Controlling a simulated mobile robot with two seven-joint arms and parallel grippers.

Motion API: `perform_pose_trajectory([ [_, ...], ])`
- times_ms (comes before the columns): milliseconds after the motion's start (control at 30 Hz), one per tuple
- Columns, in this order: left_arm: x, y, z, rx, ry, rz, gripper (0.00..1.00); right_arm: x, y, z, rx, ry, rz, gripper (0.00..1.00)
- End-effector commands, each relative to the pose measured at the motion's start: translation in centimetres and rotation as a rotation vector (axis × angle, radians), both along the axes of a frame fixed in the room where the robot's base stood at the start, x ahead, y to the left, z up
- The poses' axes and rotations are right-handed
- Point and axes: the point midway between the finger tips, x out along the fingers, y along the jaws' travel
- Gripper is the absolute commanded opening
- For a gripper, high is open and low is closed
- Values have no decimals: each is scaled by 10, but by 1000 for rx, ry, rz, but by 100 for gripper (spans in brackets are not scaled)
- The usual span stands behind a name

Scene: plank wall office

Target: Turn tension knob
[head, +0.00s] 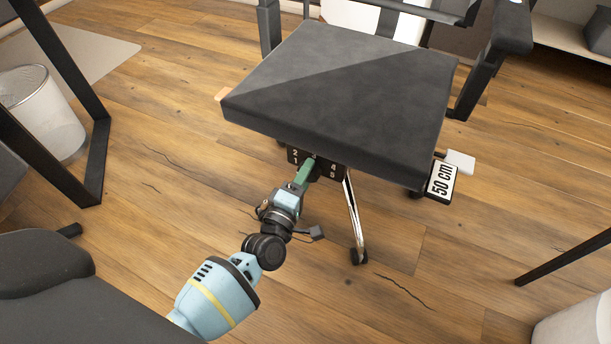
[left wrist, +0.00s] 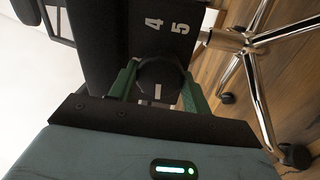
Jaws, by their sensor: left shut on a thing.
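The tension knob (left wrist: 160,75) is round and black with a white pointer line, on a dark panel under the front edge of the chair seat (head: 340,85). The panel bears white numbers; 4 and 5 (left wrist: 167,25) show in the left wrist view, and 1, 2, 4 and 5 in the head view. My left gripper (head: 308,168) reaches under the seat front. Its green fingers are shut on the knob, one on each side. In the head view the gripper mostly hides the knob. My right gripper is not in view.
A "50 cm" tag (head: 441,181) hangs at the seat's right corner. A chrome chair leg (head: 354,220) stands right of my gripper. An armrest (head: 512,25) rises at the back right. A wire bin (head: 42,110) stands at left. The wooden floor in front is clear.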

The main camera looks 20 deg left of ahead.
Motion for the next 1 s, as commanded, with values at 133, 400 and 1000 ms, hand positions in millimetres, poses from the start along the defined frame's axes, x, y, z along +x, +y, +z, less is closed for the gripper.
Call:
perform_pose_trajectory([
  [133,-1,-2,-1,-133,6,-2,25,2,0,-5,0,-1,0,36],
  [400,-1,-2,-1,-328,14,-2,25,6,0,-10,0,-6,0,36],
  [1000,-1,-1,-1,-472,20,0,26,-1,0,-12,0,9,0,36],
])
